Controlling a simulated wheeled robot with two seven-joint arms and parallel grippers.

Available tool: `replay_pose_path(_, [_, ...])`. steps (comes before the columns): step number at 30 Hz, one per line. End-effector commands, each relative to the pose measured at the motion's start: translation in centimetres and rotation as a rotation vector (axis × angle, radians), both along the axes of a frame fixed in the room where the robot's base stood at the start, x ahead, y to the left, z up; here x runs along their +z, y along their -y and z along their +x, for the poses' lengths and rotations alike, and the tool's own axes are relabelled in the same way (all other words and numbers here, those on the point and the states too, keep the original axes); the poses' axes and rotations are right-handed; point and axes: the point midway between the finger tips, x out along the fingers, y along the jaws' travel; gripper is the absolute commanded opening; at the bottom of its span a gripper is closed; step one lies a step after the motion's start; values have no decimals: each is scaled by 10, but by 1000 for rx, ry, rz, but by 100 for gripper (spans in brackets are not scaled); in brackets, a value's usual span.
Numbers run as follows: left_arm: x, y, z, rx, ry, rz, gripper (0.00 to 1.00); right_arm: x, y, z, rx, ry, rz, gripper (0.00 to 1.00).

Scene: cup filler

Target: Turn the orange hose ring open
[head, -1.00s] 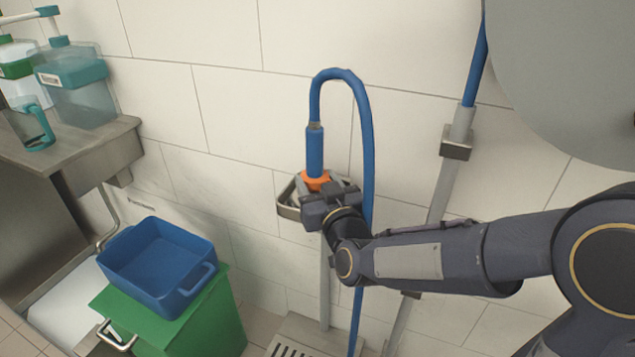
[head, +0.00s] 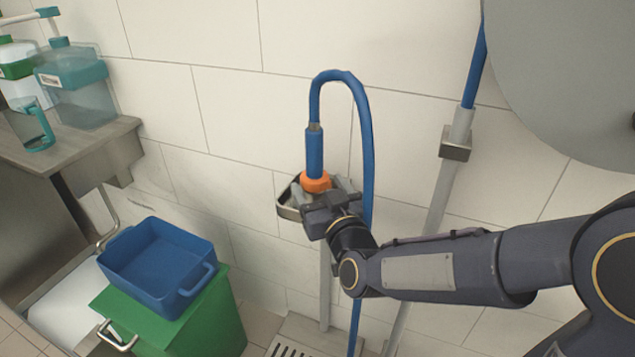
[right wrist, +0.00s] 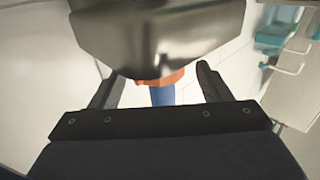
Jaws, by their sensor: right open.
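The orange hose ring (head: 316,182) sits at the lower end of the blue hose nozzle (head: 314,150), above a metal wall bracket (head: 289,207). In the right wrist view the orange ring (right wrist: 160,79) shows between my fingers, partly hidden by a dark metal part in front. My right gripper (head: 325,190) is open at the ring, with its fingers apart on either side and visible gaps between them and the ring in the wrist view. My left gripper is not in view.
The blue hose (head: 366,150) loops over and hangs down behind my right gripper. A grey wall pipe (head: 440,185) stands to the right. A blue basin (head: 160,262) sits on a green bin (head: 215,320) at lower left. A counter (head: 85,150) with jugs is at far left.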

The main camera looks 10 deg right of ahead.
Motion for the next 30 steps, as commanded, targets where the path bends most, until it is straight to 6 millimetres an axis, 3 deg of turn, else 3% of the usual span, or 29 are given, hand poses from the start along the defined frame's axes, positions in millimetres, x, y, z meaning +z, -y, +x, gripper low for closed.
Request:
replay_pose_path(6, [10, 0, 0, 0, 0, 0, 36, 2, 6, -39, 1, 0, 1, 71])
replay_pose_path(11, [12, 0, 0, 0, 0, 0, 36, 1, 8, -55, 0, 0, 1, 71])
replay_pose_path(30, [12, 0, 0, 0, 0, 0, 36, -3, 13, -60, 12, -38, 25, 71])
